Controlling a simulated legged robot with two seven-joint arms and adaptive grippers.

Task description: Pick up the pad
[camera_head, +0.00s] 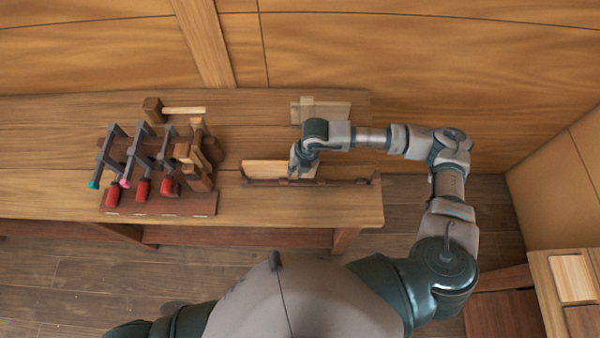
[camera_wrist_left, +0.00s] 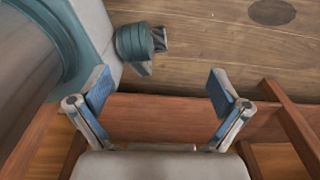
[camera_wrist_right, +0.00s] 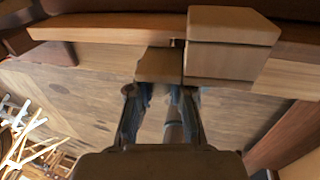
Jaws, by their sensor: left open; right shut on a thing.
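My right gripper (camera_head: 300,160) is over the low rack on the bench in the head view. In the right wrist view, its fingers (camera_wrist_right: 160,88) are shut on a small brown wooden block, which I take to be the pad (camera_wrist_right: 157,66). The pad is close beside a larger wooden block (camera_wrist_right: 232,42); I cannot tell whether they touch. In the head view my gripper largely hides the pad. My left gripper (camera_wrist_left: 161,80) is open and empty in front of a reddish-brown beam; the head view does not show it.
The low rack (camera_head: 345,182) holds a pale board (camera_head: 265,170). A stand (camera_head: 155,210) with several red-handled clamps is on the left of the bench. Pale wood pieces (camera_head: 325,110) lie behind the right arm.

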